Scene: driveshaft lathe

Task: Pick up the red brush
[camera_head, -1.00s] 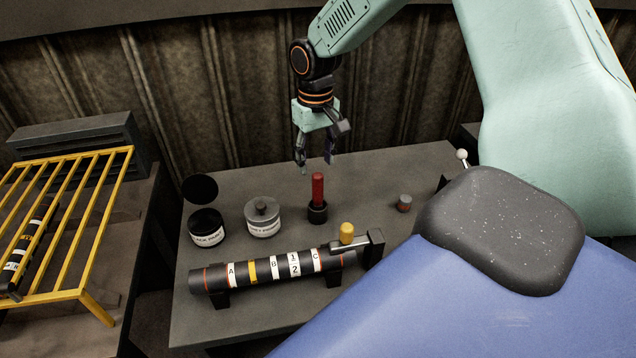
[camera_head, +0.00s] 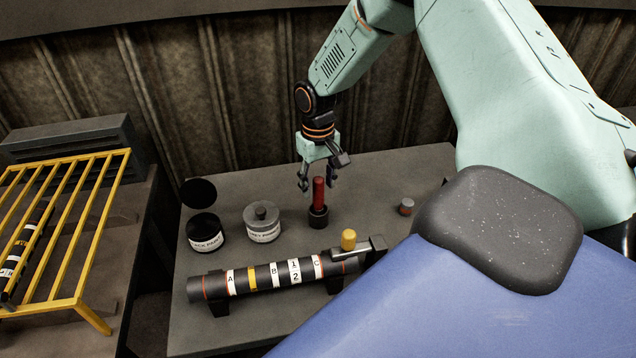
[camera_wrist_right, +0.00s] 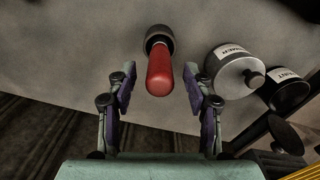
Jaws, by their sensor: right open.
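The red brush (camera_head: 318,190) stands upright in a small dark round holder (camera_head: 318,217) on the grey table; only its red handle shows. My right gripper (camera_head: 318,187) is open, with its fingers lowered at the brush's upper part and apparently a little behind it. In the right wrist view the red brush (camera_wrist_right: 159,74) points toward the gap between the open fingers (camera_wrist_right: 160,105), and I see no contact. The dark holder (camera_wrist_right: 158,40) is at its far end. My left gripper is not in view.
A grey-lidded pot (camera_head: 262,222) and an open black paint pot (camera_head: 206,232) stand left of the brush. A labelled shaft (camera_head: 265,277) lies in front. A small grey-and-red piece (camera_head: 406,206) is to the right. A yellow rack (camera_head: 60,225) stands far left.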

